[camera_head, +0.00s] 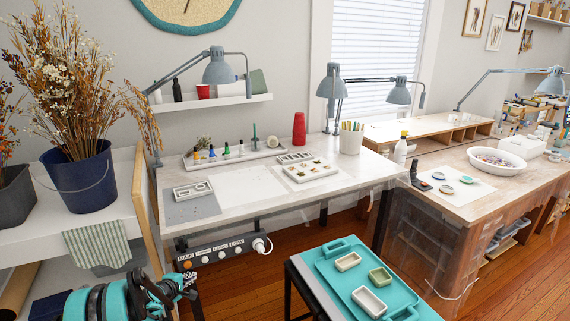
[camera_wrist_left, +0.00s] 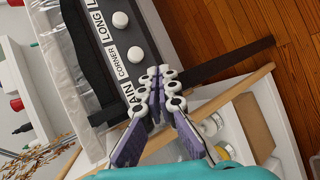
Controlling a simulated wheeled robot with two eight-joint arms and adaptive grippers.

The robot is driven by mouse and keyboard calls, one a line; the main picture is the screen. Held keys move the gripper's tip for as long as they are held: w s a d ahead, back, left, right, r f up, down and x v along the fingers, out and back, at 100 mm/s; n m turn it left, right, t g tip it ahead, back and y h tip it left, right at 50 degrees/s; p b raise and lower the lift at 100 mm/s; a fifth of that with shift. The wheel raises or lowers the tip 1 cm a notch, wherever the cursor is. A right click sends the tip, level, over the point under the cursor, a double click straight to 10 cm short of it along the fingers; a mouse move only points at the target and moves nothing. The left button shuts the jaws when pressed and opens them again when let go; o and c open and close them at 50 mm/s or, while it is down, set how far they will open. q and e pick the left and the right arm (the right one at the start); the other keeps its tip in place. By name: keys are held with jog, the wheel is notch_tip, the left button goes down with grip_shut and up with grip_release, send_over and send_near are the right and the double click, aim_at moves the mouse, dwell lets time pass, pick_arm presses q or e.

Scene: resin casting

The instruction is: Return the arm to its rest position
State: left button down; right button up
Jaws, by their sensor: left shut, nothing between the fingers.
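My left arm and left gripper (camera_head: 187,283) show at the bottom left of the head view, in front of the worktable and below its front edge. In the left wrist view the gripper's two fingers (camera_wrist_left: 161,75) meet at their tips with nothing between them. Behind the fingertips in that view is the dark control panel (camera_wrist_left: 115,50) with round white knobs and labels. In the head view this panel (camera_head: 215,254) hangs under the table's front edge. The gripper looks apart from it. My right gripper is in neither view.
The white worktable (camera_head: 245,205) carries molds, small bottles and a red cup stack (camera_head: 299,130). A teal tray (camera_head: 335,270) with several small molds stands on a low stand at the bottom right. A blue bucket (camera_head: 82,178) of dried flowers stands on the left shelf.

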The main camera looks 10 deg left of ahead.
pick_arm(q)
jog(key=s+d+r+m+g, duration=0.1)
jog(key=s+d+r+m, duration=0.4)
jog(key=s+d+r, duration=0.3)
jog(key=s+d+r+m+g, duration=0.2)
jog(key=s+d+r+m, duration=0.25)
jog(key=d+r, duration=0.55)
jog(key=s+d+m, duration=0.4)
jog(key=s, duration=0.7)
jog(key=s+d+m+g, duration=0.1)
jog(key=s+d+m, duration=0.2)
jog(key=s, duration=0.9)
jog(key=shift+s+d+f+m+y, duration=0.15)
jog(key=shift+s+d+m+y, duration=0.2)
jog(key=shift+m, duration=0.6)
